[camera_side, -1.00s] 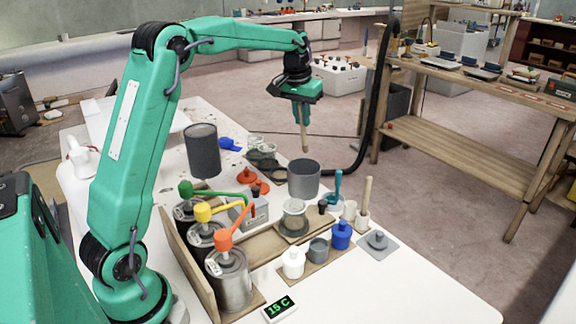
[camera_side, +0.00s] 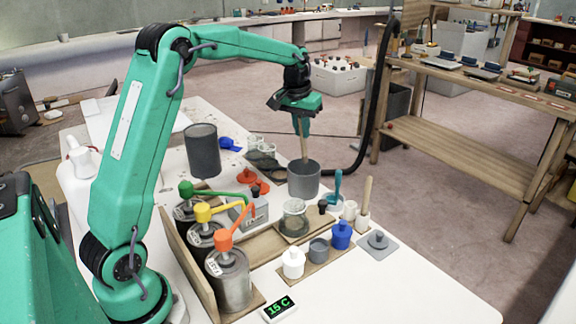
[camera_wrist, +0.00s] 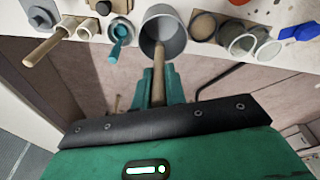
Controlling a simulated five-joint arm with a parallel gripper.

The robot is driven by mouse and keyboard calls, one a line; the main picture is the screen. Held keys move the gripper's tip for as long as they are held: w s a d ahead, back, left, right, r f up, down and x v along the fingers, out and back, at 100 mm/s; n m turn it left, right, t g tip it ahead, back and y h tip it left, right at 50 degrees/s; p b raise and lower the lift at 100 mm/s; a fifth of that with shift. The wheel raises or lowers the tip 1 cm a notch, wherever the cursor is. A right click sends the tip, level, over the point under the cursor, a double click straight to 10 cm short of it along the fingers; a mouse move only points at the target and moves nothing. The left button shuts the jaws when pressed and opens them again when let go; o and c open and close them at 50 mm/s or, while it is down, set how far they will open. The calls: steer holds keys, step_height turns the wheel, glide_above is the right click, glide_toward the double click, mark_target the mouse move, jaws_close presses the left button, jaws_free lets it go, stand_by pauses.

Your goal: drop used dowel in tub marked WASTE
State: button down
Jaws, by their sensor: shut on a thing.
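My gripper (camera_side: 301,128) is shut on a wooden dowel (camera_side: 304,147), which hangs almost upright below the jaws. The dowel's lower end is at the rim of a grey open tub (camera_side: 303,183). In the wrist view the dowel (camera_wrist: 159,80) runs from the jaws (camera_wrist: 158,88) to the mouth of the grey tub (camera_wrist: 152,33). I cannot tell whether its tip is inside the rim or just above it. No WASTE lettering can be read on this tub. A darker grey cylinder (camera_side: 203,152) stands further left.
Another wooden stick (camera_side: 367,192) stands in a small holder to the right of the tub, beside a teal tool (camera_side: 337,184). Cans with green, yellow and orange (camera_side: 228,240) handles stand nearer the arm. A black hose (camera_side: 378,90) curves behind the tub.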

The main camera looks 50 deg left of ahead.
mark_target(302, 141)
steer(key=shift+w+a+f, duration=0.15)
steer(key=shift+w+f, duration=0.05)
steer(key=shift+f, duration=1)
steer(key=shift+w+a+f, duration=0.1)
steer(key=shift+w+f, duration=0.1)
steer(key=shift+f, duration=0.95)
steer(key=c, duration=1.4)
jaws_free()
steer(key=shift+o, duration=0.2)
steer(key=shift+s+d+r, duration=0.1)
steer(key=shift+s+r, duration=0.15)
steer(key=shift+r, duration=1)
steer(key=shift+s+d+r, duration=0.1)
steer(key=shift+s+r, duration=0.1)
steer(key=shift+r, duration=1.05)
steer(key=shift+s+d+r, duration=0.1)
steer(key=shift+s+r, duration=0.15)
steer(key=shift+r, duration=1)
